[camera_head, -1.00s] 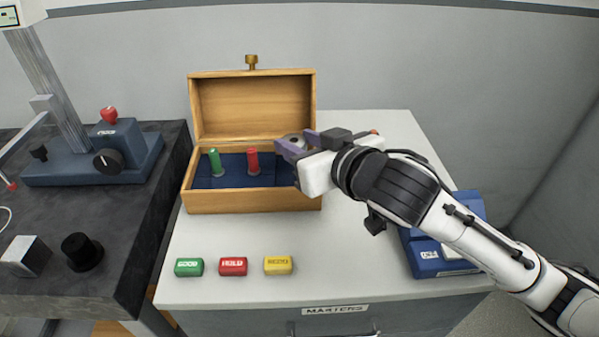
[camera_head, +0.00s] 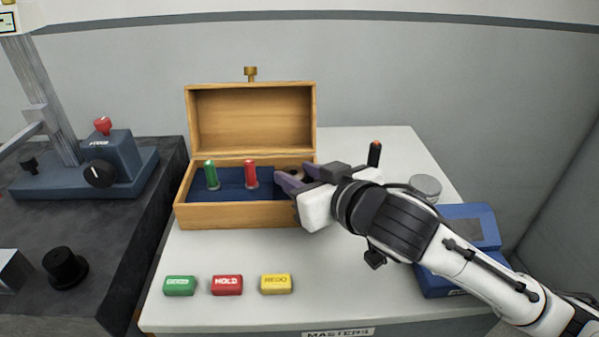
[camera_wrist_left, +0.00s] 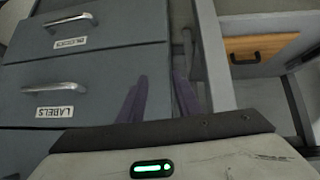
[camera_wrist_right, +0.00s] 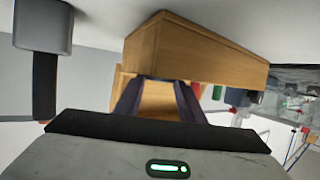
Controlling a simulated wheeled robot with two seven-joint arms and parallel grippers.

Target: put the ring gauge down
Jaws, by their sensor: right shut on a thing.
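My right gripper (camera_head: 296,178) is over the right end of the open wooden box (camera_head: 235,215), low near its front wall. It is shut on the ring gauge (camera_head: 297,173), of which only a small round part with a dark middle shows between the purple fingers. I cannot tell whether the ring touches the box's blue insert (camera_head: 231,182). In the right wrist view the fingers (camera_wrist_right: 160,84) point at the box, and the ring cannot be made out. My left gripper (camera_wrist_left: 160,76) is open and empty in front of grey drawers.
A green pin (camera_head: 211,174) and a red pin (camera_head: 250,174) stand in the box. Green, red (camera_head: 227,285) and yellow blocks lie in front. A black orange-tipped post (camera_head: 375,153), a grey cylinder (camera_head: 426,186) and a blue device (camera_head: 470,225) are at the right.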

